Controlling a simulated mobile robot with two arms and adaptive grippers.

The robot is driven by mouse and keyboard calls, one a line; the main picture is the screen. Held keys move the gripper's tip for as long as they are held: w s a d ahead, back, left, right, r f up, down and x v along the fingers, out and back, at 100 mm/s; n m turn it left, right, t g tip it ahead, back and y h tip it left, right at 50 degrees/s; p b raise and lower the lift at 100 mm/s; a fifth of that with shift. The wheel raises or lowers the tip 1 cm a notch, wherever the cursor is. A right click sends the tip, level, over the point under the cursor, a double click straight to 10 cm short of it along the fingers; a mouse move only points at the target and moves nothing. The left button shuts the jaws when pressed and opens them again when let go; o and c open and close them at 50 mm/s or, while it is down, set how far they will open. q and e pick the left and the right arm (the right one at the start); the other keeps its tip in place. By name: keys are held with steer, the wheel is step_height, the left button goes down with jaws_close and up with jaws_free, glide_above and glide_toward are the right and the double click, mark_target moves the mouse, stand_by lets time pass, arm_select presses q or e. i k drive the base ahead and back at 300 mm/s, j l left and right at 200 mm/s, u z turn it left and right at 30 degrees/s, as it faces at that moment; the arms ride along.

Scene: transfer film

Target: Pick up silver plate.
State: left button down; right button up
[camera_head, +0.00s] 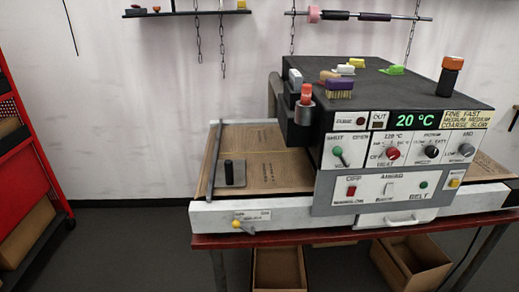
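A small silver-grey plate (239,174) with an upright black knob (229,172) lies on the brown bed (262,160) at the left end of the machine. It is near the bed's left edge, beside a long grey bar (215,150). Neither of my grippers is in view, and nothing touches the plate from above.
The machine's control housing (400,150) stands right of the bed, with brushes and an orange-capped bottle (449,78) on top. A red rack (28,160) is at the far left. Cardboard boxes (280,272) sit under the red table (300,238). Space above the plate is clear.

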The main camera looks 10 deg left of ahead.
mark_target(229, 174)
steer(key=i+l+u, duration=0.15)
steer(key=i+u, duration=0.15)
steer(key=i, duration=0.2)
steer(key=i+l+u, duration=0.35)
steer(key=i, duration=0.2)
